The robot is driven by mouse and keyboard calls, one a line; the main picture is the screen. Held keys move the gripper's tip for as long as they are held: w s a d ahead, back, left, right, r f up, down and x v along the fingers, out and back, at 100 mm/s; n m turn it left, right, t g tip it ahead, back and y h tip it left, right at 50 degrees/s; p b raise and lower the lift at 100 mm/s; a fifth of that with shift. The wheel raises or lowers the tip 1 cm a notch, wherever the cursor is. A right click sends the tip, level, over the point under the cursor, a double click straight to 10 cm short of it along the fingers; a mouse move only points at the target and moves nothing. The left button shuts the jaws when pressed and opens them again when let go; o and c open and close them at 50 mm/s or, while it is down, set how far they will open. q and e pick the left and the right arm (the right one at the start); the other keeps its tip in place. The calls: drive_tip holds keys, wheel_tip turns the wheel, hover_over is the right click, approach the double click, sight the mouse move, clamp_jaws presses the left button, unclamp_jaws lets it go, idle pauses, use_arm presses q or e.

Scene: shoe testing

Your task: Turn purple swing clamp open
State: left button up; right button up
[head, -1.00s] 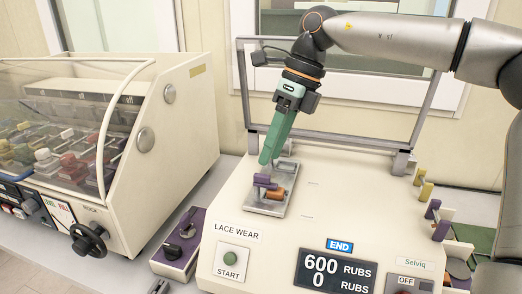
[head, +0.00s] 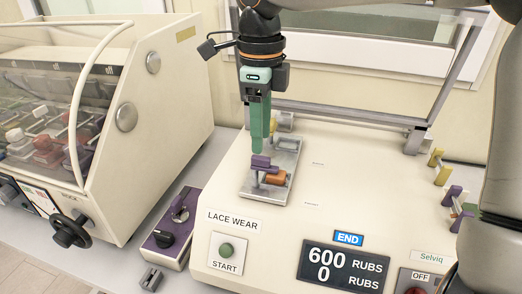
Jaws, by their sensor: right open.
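The purple swing clamp (head: 262,163) sits on a grey metal plate (head: 284,160) on top of the cream lace wear machine. An orange block (head: 274,178) lies just beside and below the clamp on the same plate. My right gripper (head: 259,150) has green fingers pointing down, with its tips just above or at the clamp; I cannot tell if they touch it. The fingers overlap in this view, and no object shows between them. A pale yellow part (head: 285,121) at the plate's far end is partly hidden by the fingers. My left gripper is out of view.
The machine's front has a START button (head: 226,249) and a display (head: 343,267). A grey frame (head: 440,75) stands behind. Yellow and purple clamps (head: 441,174) are at the right edge. A purple-topped control box (head: 178,222) and a clear-covered cabinet (head: 150,130) stand left.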

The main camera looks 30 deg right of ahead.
sight(261, 157)
drive_tip(key=shift+f, duration=2.3)
clamp_jaws()
